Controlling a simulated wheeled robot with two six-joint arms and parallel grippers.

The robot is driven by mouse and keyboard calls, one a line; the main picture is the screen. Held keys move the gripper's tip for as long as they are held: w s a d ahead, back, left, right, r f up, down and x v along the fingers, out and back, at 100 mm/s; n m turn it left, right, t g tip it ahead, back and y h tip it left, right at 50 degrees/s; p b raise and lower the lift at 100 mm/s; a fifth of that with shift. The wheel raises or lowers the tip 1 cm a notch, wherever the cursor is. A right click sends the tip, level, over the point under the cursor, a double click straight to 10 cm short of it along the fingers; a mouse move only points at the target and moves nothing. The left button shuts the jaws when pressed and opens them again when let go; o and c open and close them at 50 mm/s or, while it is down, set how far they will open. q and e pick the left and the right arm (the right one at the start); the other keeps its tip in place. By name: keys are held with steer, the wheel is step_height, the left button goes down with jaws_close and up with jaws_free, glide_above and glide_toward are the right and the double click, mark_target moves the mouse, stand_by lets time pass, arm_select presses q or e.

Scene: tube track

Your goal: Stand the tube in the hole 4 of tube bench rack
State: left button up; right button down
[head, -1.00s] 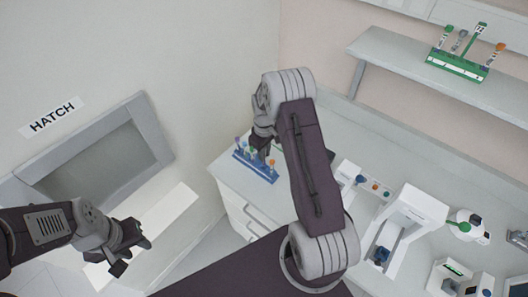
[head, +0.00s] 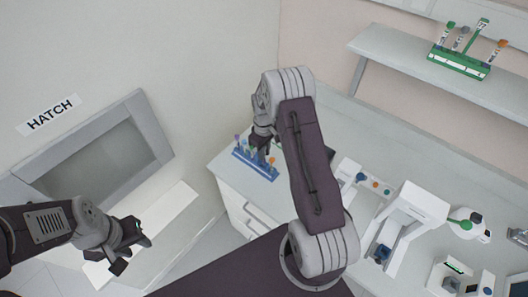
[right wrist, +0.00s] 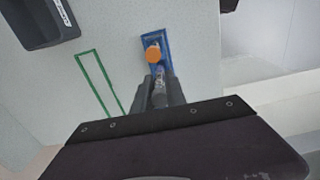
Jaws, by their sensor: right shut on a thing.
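The blue tube bench rack (head: 256,167) stands at the left end of the counter, with several capped tubes in or over it. An orange-capped tube (head: 272,161) is at its right end; its cap also shows in the right wrist view (right wrist: 153,53). My right gripper (head: 265,146) is just above the rack. In the right wrist view my right gripper (right wrist: 158,82) is shut on a pale, slim tube (right wrist: 160,72), largely hidden by the fingers. I cannot tell its cap colour or its hole. My left gripper (head: 131,254) is open and empty, away from the rack.
A green rack (head: 458,64) with several tubes stands on the wall shelf (head: 400,62). White instruments (head: 411,220) fill the right of the counter. The hatch (head: 100,155) is in the left wall. A green outline (right wrist: 98,82) lies on clear counter beside the blue rack.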

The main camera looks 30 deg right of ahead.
steer(key=shift+f, duration=0.35)
stand_by(0.3)
steer(key=shift+f+b, duration=0.35)
steer(key=shift+b, duration=0.15)
steer(key=shift+f, duration=0.15)
steer(key=shift+f+b, duration=0.45)
steer(key=shift+f, duration=0.1)
steer(key=c, duration=1.3)
jaws_free()
